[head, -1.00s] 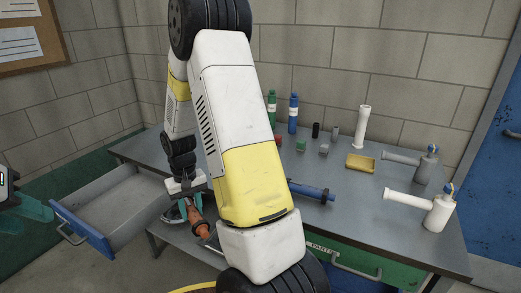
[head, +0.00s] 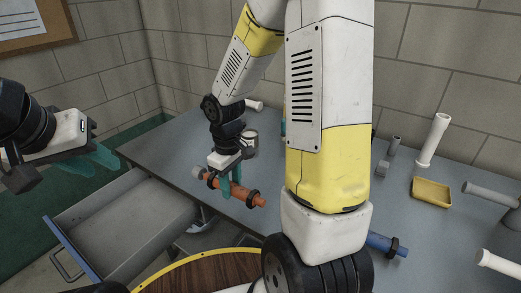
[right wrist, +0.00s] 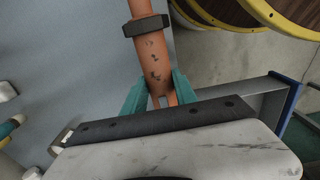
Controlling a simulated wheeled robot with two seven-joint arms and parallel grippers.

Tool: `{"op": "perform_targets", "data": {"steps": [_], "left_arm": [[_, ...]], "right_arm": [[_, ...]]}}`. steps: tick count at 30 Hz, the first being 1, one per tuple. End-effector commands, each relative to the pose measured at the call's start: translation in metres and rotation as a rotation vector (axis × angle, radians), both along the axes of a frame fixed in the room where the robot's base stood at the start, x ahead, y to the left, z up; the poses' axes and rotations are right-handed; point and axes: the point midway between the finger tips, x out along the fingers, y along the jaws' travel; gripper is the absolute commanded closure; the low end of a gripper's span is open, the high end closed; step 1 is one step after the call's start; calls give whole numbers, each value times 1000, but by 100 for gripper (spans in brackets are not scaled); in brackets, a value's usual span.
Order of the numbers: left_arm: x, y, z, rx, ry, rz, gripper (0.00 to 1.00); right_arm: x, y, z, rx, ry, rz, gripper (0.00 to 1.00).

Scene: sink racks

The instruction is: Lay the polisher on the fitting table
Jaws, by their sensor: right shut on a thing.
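The polisher, an orange cylinder (head: 244,193) with dark rings and a pale end, is held in my right gripper (head: 233,186). Its teal fingers are shut across the polisher's body. The polisher is close over the front left part of the grey fitting table (head: 185,135); I cannot tell if it touches the top. In the right wrist view, the polisher (right wrist: 154,62) extends away between the fingers, with the grey tabletop to its left. My left gripper (head: 93,163) is open and empty, left of the table.
An open drawer (head: 118,222) sticks out below the table's left front. A round wooden top with a yellow rim (head: 185,275) is in front. A blue cylinder (head: 383,244), a yellow tray (head: 431,192) and a white pipe (head: 433,140) are on the right. My right arm hides the table's middle.

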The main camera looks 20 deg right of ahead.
Motion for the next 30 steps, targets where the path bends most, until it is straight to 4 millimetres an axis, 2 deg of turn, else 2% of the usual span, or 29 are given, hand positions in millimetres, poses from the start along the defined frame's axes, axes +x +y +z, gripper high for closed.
{"op": "perform_targets", "data": {"steps": [9, 15, 25, 30], "left_arm": [[0, 0, 0, 0, 0, 0, 66], [0, 0, 0, 0, 0, 0, 66], [0, 0, 0, 0, 0, 0, 66], [0, 0, 0, 0, 0, 0, 66]], "right_arm": [[76, -29, -8, 1, -2, -7, 100], [114, -44, -12, 1, -2, -5, 100], [137, -53, -15, 1, -1, -4, 100], [134, -52, -42, 0, 3, -3, 100]]}}
